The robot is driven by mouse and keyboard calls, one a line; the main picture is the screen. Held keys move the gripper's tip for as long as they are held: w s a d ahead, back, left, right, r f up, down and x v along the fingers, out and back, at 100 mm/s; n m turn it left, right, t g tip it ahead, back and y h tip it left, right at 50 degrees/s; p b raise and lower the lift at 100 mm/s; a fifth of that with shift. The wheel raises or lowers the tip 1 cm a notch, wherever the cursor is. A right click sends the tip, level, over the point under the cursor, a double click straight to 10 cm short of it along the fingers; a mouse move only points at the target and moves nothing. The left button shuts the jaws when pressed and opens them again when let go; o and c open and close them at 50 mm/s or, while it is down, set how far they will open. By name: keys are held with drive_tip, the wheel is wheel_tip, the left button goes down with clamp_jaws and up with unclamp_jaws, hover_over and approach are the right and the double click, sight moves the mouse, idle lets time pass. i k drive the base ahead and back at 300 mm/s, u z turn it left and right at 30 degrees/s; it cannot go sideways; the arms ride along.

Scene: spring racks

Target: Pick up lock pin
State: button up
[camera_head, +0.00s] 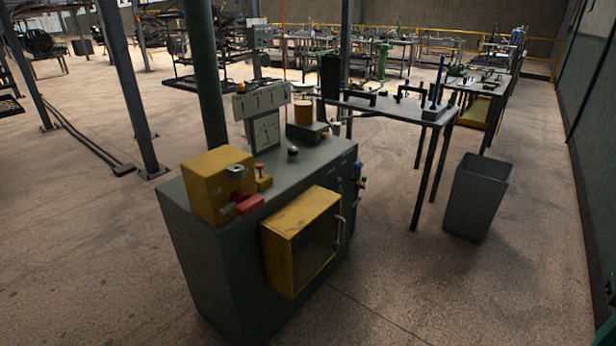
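I cannot make out a lock pin for certain in this view. A dark green machine cabinet (205,270) stands in the middle foreground. On its top are a yellow box (206,188) with a red part (249,204) beside it, a small black knob (293,153), a brass-coloured cylinder (304,112) and a dial panel (263,130). Behind it to the right, a grey table (390,106) carries black handle-like parts and blue upright rods (437,82) on a small base. My gripper is not in view.
A yellow-framed box (291,243) sticks out from the cabinet's front. A grey bin (478,197) stands on the floor at right, near the dark wall (594,130). Steel posts (128,85) rise at left. Benches fill the back. Open floor lies left and right of the cabinet.

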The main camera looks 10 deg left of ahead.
sight(260, 167)
drive_tip(key=z, duration=0.5)
drive_tip(key=k, duration=0.65)
drive_tip(key=z, duration=0.3)
drive_tip(key=i, duration=0.8)
drive_tip(key=u, duration=1)
drive_tip(key=i, duration=1.2)
drive_tip(key=u, duration=0.9)
drive_tip(key=i, duration=0.8)
drive_tip(key=u, duration=0.3)
